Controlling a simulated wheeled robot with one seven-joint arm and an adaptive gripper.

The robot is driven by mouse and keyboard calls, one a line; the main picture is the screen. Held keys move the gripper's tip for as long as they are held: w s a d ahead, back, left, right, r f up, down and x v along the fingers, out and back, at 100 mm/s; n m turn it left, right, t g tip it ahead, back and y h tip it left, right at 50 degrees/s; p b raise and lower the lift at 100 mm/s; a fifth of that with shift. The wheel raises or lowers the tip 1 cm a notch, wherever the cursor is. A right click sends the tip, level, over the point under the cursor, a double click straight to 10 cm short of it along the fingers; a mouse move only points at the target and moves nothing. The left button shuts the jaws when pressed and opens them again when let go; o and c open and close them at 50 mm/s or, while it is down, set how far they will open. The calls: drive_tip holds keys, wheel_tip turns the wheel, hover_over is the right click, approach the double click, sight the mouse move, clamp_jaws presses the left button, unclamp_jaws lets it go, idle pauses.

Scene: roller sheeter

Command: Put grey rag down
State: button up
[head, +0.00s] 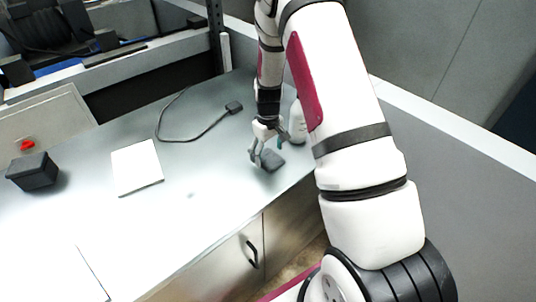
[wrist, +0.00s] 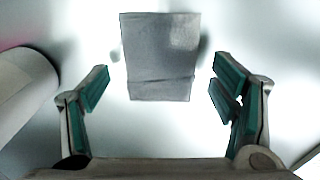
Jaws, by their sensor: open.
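The grey rag (head: 271,160) lies on the light worktop near its right end, below my gripper (head: 267,152). In the wrist view the rag (wrist: 158,58) shows as a flat grey rectangle with a crease across its lower part. It lies between and beyond the fingertips. My gripper (wrist: 160,88) is open, with clear gaps between the green finger pads and the rag on both sides. The fingers partly hide the rag in the head view.
A white bottle-like object (head: 298,122) stands close to the right of my gripper. A black cable with a plug (head: 233,107), a white pad (head: 136,167) and a black box (head: 33,172) lie to the left. The worktop's middle is clear.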

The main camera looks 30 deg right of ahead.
wheel_tip(320, 180, up, 11)
drive_tip(key=b, duration=0.1)
wheel_tip(320, 180, up, 10)
drive_tip(key=f+t, duration=0.1)
hover_over(268, 155)
drive_tip(key=s+a, duration=0.3)
drive_tip(key=a, duration=0.1)
drive_tip(key=s+a+r+m+t, duration=0.1)
drive_tip(key=s+a+r+t, duration=0.1)
drive_tip(key=s+a+r, duration=0.2)
drive_tip(key=s+a+r+m+t, duration=0.1)
drive_tip(key=s+a+r, duration=0.4)
drive_tip(key=s+r, duration=0.6)
drive_tip(key=s+t, duration=0.1)
drive_tip(key=s, duration=0.6)
drive_tip(key=shift+s+a+r+t, duration=0.2)
drive_tip(key=shift+r+t, duration=0.05)
drive_tip(key=shift+t, duration=0.05)
